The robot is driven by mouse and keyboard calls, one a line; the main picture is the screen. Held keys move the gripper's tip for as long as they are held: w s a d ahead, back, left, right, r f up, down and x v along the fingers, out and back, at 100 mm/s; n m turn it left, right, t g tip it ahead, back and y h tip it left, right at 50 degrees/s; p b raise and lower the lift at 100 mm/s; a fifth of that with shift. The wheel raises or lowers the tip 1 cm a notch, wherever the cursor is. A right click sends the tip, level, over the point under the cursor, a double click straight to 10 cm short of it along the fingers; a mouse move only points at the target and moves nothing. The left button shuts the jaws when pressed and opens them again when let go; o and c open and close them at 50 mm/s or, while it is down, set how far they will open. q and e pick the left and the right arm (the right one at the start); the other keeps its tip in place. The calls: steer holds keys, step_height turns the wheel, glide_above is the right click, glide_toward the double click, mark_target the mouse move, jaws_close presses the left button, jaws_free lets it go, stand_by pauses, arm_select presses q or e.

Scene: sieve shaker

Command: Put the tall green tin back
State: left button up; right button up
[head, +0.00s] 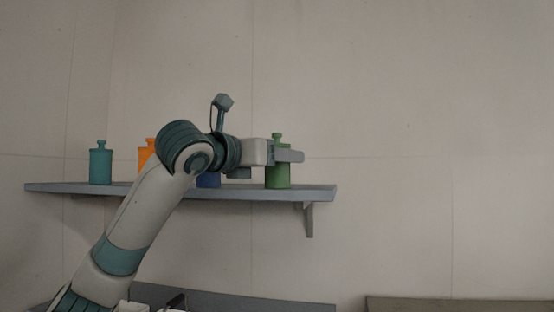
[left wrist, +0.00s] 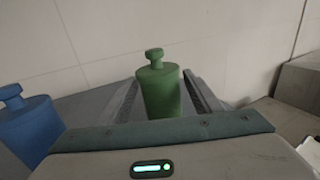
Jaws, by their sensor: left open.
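The tall green tin (head: 278,174) stands upright on the wall shelf (head: 318,192), near its right end. It also shows in the left wrist view (left wrist: 160,92), between the two fingers. My left gripper (head: 288,156) is at the tin, with its fingers open on either side of it. In the left wrist view the fingers (left wrist: 165,100) show gaps to the tin on both sides. The tin's base is hidden in the wrist view by the gripper body. My right gripper is not in view.
A blue tin (left wrist: 30,125) stands left of the green one, mostly behind my arm in the head view (head: 208,181). A teal tin (head: 100,166) and a partly hidden orange tin (head: 146,156) stand farther left. The wall right of the shelf is bare.

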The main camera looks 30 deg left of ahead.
arm_select(q)
steer(key=shift+s+a+f+b, duration=0.1)
steer(key=shift+s+b, duration=0.4)
steer(key=shift+s, duration=0.2)
steer(key=s+a+b, duration=0.1)
steer(key=s+b, duration=0.4)
steer(key=s, duration=0.5)
steer(key=shift+s+a, duration=0.25)
steer(key=shift+s, duration=0.05)
steer(key=shift+w, duration=0.1)
